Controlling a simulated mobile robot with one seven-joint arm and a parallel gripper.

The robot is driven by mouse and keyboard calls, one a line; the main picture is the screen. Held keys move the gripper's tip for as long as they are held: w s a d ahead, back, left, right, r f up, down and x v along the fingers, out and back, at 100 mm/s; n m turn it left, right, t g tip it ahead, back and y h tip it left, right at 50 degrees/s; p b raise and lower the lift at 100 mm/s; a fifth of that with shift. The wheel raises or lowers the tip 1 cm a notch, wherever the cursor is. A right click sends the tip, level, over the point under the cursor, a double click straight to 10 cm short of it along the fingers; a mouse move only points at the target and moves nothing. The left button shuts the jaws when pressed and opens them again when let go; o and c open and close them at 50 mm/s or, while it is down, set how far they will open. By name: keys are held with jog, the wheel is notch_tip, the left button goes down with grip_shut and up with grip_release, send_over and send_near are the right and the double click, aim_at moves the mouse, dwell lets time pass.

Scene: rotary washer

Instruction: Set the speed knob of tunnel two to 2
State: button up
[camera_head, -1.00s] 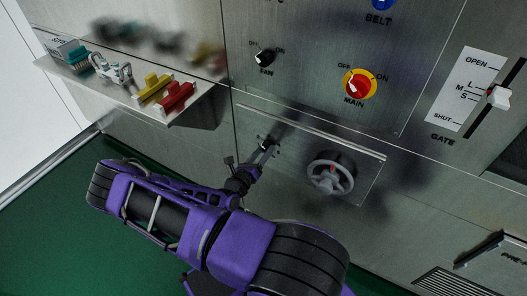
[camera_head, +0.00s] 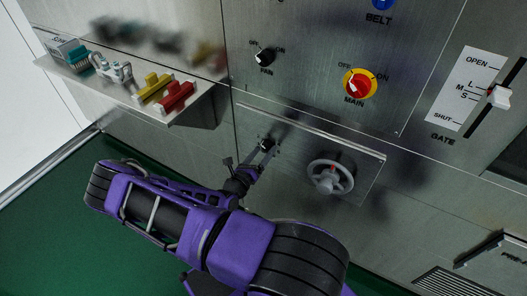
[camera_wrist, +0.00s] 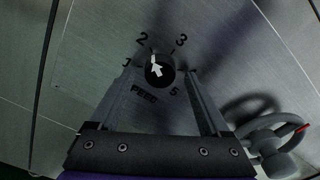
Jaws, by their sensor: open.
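The speed knob (camera_wrist: 160,70) is a round dark dial with a white pointer, on the metal panel. In the wrist view its pointer tilts up and left, toward the 2 mark (camera_wrist: 143,39). Marks 1, 3 and 5 also show around it, and the speed label below is partly hidden by a finger. My gripper (camera_wrist: 160,73) is open, with one finger to each side of the knob and visible gaps between. In the head view the knob (camera_head: 267,144) shows small and dark just beyond my gripper (camera_head: 248,155).
A grey handwheel (camera_head: 330,177) sticks out to the right of the knob. Above are the fan knob (camera_head: 265,56) and red main switch (camera_head: 359,84). A shelf (camera_head: 195,105) with coloured parts juts out at upper left. The gate lever (camera_head: 499,97) is far right.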

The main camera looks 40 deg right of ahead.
jog(key=v, duration=1.6)
jog(key=shift+s+a, duration=0.15)
jog(key=shift+a, duration=0.2)
